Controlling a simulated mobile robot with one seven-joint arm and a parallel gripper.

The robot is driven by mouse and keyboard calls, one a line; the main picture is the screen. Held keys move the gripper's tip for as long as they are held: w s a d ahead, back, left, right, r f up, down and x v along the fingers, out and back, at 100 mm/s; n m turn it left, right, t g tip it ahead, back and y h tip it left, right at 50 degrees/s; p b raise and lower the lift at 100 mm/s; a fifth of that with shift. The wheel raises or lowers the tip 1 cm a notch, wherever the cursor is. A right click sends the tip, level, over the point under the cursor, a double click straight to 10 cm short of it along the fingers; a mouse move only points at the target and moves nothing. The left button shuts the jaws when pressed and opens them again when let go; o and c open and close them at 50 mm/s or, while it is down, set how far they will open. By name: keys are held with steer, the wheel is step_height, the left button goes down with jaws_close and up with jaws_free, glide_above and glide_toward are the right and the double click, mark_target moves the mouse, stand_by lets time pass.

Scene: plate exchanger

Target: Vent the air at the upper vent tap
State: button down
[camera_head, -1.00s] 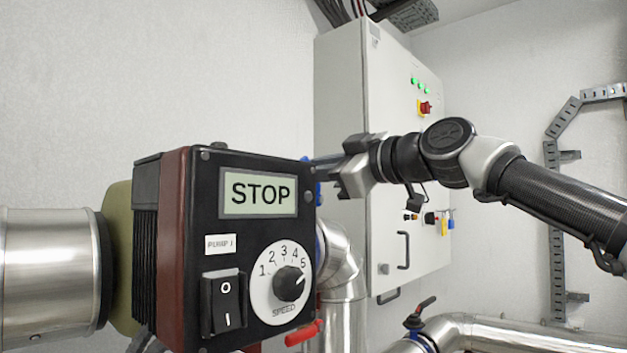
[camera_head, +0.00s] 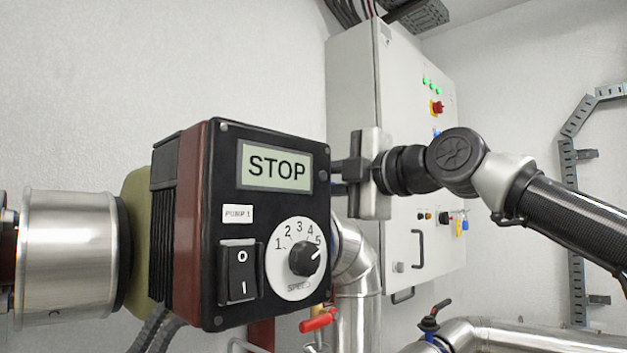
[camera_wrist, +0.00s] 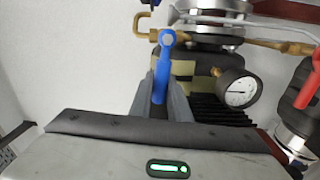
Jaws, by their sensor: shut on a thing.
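In the wrist view a tap with a blue lever handle (camera_wrist: 164,66) sits by a thin brass pipe (camera_wrist: 144,24). My gripper (camera_wrist: 160,82) is shut on the blue handle, with one grey finger on each side of it. The handle's round pivot end shows beyond the fingertips. In the head view my gripper (camera_head: 338,178) reaches in from the right, and its fingertips pass behind the pump control box (camera_head: 268,225). The box hides the tap there.
The pump box shows STOP. A red lever (camera_head: 318,320) sits below it. A grey cabinet (camera_head: 400,120) stands behind my gripper. In the wrist view a pressure gauge (camera_wrist: 237,89) is close right of the handle, with a red lever (camera_wrist: 308,90) farther right.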

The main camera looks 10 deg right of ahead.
steer(key=shift+f+n, duration=0.3)
steer(key=shift+n, duration=0.2)
steer(key=shift+f, duration=0.1)
steer(key=c, duration=1.7)
jaws_free()
steer(key=shift+o, duration=0.2)
steer(key=shift+s, duration=0.1)
steer(key=b+v, duration=0.1)
steer(key=v, duration=1.6)
steer(key=shift+d, duration=0.1)
